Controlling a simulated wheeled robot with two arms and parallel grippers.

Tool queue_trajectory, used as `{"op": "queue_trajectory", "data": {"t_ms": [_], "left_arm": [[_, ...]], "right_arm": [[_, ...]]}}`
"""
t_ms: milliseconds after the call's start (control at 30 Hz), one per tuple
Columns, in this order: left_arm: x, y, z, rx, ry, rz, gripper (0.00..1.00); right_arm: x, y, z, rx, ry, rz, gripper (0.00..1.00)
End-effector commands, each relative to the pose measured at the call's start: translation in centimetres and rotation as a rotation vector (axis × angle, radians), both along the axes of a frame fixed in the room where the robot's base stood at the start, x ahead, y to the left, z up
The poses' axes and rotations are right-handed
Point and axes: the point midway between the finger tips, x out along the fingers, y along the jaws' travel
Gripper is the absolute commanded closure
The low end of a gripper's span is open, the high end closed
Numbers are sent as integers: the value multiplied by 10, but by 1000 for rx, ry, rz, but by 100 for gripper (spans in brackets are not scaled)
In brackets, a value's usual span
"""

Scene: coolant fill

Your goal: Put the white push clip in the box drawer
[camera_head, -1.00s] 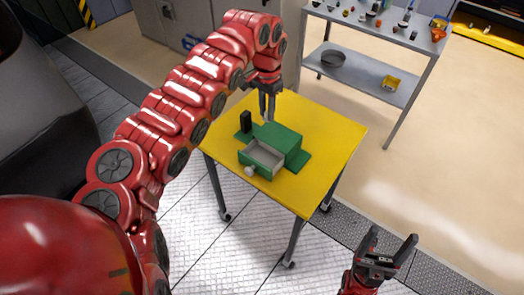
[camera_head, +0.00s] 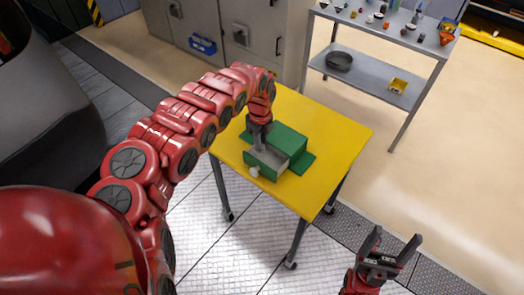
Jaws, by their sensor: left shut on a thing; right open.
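A green box (camera_head: 290,142) stands on a yellow table (camera_head: 335,140). Its drawer (camera_head: 270,173) is pulled out toward the near left, with a pale round knob (camera_head: 254,171) on the front. Part of the drawer's grey inside shows. My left gripper (camera_head: 261,146) points down over the open drawer, its tips at or just above the back of the opening. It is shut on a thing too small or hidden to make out. I cannot see the white push clip. My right gripper (camera_head: 390,247) is open and empty, at the lower right, away from the table.
A grey shelf unit (camera_head: 375,78) with several small parts on top stands behind; its lower shelf holds a dark round bowl (camera_head: 339,60) and a yellow bin (camera_head: 398,86). Grey cabinets (camera_head: 245,35) stand at the back. The table's right side is clear.

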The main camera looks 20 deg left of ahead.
Motion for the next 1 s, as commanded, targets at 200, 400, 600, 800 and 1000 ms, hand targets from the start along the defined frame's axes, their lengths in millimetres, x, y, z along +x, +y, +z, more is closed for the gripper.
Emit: {"op": "queue_trajectory", "data": {"t_ms": [200, 400, 600, 800, 1000], "left_arm": [[-2, -3, -26, -2, 5, -1, 100], [-1, -1, -44, -1, 1, 0, 100], [0, 0, -45, 1, 1, 1, 100], [0, 0, -50, 0, 1, 1, 100], [-1, 0, -48, 1, 2, 1, 61]], "right_arm": [[0, 0, 6, 0, 0, 0, 26], [0, 0, 8, 0, 0, 0, 26], [0, 0, 7, 0, 0, 0, 26], [0, 0, 3, 0, 0, 0, 26], [0, 0, 4, 0, 0, 0, 26]]}}
